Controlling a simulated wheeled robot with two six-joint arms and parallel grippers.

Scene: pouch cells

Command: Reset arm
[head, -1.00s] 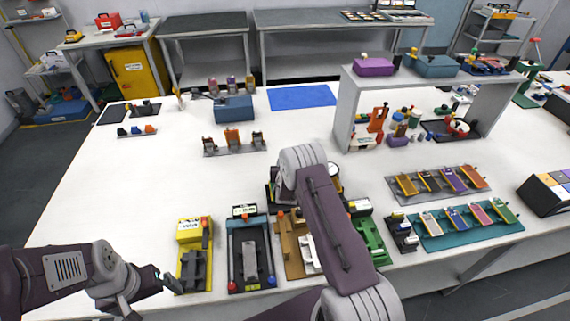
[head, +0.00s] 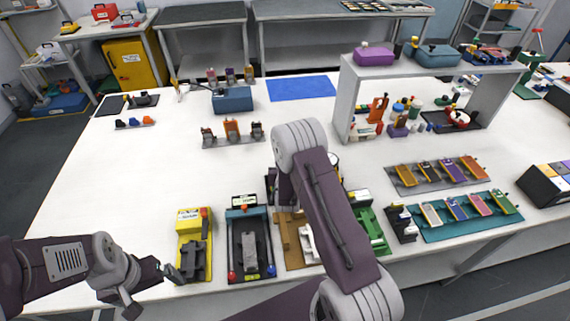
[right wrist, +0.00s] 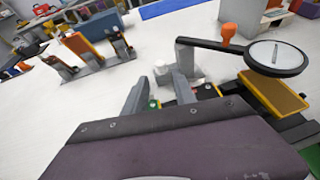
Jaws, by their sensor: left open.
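My left gripper (head: 155,290) is low at the left in the head view, open and empty. It is beside the front left corner of the yellow station (head: 194,245), near the table's front edge. My right arm crosses the middle of the head view and hides its own gripper there. In the right wrist view, my right gripper (right wrist: 158,92) has its two grey fingers apart. A small part with a green spot shows between them, and nothing is clearly held. A round dial on a black arm (right wrist: 277,57) stands right of the fingers, above an orange-yellow plate (right wrist: 274,96).
A black station (head: 250,247) and a green one (head: 370,228) line the front edge. A teal rack (head: 430,234) and a grey rack (head: 402,188) hold pouch cells at right. The left middle of the white table (head: 110,185) is clear.

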